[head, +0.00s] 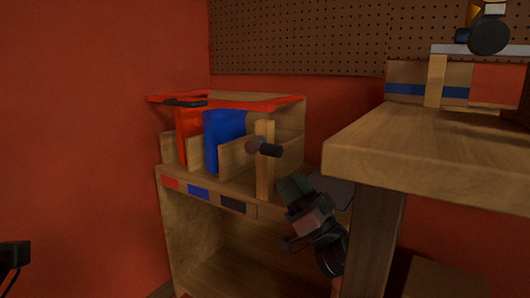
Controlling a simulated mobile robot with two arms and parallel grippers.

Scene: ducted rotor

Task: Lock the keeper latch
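A wooden upright bar (264,180) stands at the front right of the wooden shelf unit and looks like the keeper latch. A dark round knob (271,150) sticks out from it, beside a greyish round part. My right gripper (293,187) is just below and right of the knob, apart from it, near the shelf's front edge. Its fingers are dark and small, so I cannot tell whether they are open. A dark part of my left arm or gripper (14,256) shows at the left edge, mostly out of frame.
The shelf unit (210,235) holds a red panel (187,138) and a blue panel (225,138) between wooden dividers. Red, blue and dark labels mark its front. A wooden table (430,145) stands close on the right. A pegboard (300,38) hangs behind.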

